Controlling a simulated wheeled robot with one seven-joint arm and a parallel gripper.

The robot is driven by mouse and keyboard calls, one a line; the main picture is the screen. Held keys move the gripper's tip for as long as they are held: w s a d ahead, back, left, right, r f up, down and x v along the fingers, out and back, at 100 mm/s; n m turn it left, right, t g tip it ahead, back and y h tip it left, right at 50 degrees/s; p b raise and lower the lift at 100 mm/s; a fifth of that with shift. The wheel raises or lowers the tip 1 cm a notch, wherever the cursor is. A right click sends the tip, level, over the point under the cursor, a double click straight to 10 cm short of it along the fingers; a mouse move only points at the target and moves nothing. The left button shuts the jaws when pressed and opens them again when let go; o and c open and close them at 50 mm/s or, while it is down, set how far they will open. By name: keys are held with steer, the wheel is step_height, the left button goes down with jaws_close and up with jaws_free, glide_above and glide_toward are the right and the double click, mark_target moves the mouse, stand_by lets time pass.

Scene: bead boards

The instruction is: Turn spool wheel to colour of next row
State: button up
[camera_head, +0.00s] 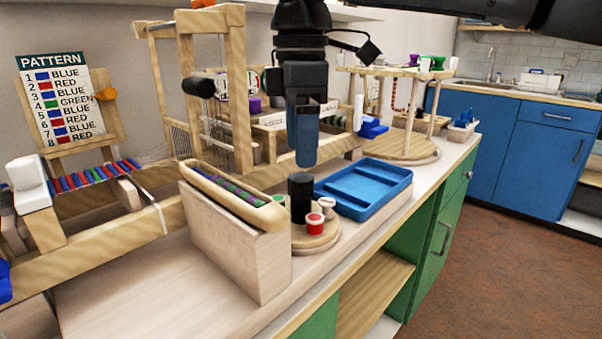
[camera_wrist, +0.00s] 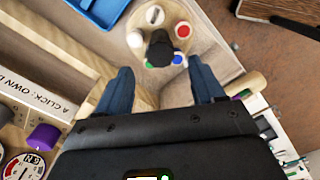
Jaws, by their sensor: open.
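The spool wheel (camera_head: 327,243) is a round wooden disc with a black upright knob (camera_head: 300,197) at its middle. A red spool (camera_head: 315,226) and a white spool (camera_head: 327,204) stand on its near right side, a green one (camera_head: 278,202) at its left. The wrist view also shows a blue spool (camera_wrist: 177,58) beside the knob. The pattern card (camera_head: 68,107) reads blue, red, blue, green, blue, red, blue, red. An orange pointer (camera_head: 106,94) sits at its right edge around rows three and four. My gripper (camera_wrist: 162,88) is open and empty above the wheel, its fingers apart.
A blue tray (camera_head: 375,187) lies just behind the wheel. A wooden block with a bead-filled trough (camera_head: 235,250) stands close at its left. The loom frame (camera_head: 240,90) rises behind. The bench's front edge is close on the right.

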mark_target(300, 177)
step_height(300, 177, down, 5)
steer(key=shift+r+b, duration=0.1)
steer(key=shift+b, duration=0.35)
steer(key=c, duration=1.1)
